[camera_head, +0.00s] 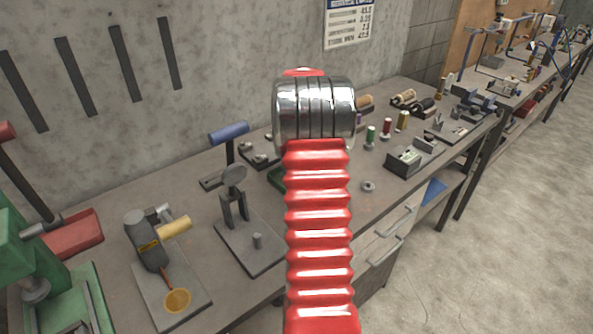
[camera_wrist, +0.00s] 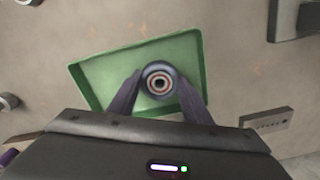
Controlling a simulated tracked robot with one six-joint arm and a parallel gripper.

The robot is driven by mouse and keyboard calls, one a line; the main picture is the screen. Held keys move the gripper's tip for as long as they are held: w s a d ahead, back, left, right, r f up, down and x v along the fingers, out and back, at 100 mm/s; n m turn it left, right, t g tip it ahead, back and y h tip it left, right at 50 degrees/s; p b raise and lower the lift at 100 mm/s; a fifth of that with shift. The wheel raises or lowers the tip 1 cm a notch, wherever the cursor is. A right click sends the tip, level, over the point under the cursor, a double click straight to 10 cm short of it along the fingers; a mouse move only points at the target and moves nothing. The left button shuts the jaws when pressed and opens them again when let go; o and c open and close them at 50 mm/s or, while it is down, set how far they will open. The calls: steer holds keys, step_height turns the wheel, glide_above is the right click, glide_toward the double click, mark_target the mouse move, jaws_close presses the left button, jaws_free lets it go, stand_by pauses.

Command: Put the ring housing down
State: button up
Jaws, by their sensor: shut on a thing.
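The ring housing (camera_wrist: 158,84) is a small round part with dark and light rings around a centre hole. In the wrist view it sits between the two dark fingers of my gripper (camera_wrist: 158,79), which is shut on it. A shallow green tray (camera_wrist: 97,88) lies behind and below it on the workbench. From straight above, I cannot tell whether the housing touches the tray floor. In the head view my red ribbed arm hides the gripper and the housing. Only a green sliver of the tray (camera_head: 277,179) shows beside the arm.
To the right are a small ring part (camera_head: 369,186), a grey box (camera_head: 408,158) and several spools.

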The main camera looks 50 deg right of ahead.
steer(key=shift+f, duration=0.25)
steer(key=o, duration=1.3)
steer(key=shift+r, duration=0.1)
step_height(320, 180, up, 12)
steer(key=shift+r, duration=0.1)
stand_by(0.6)
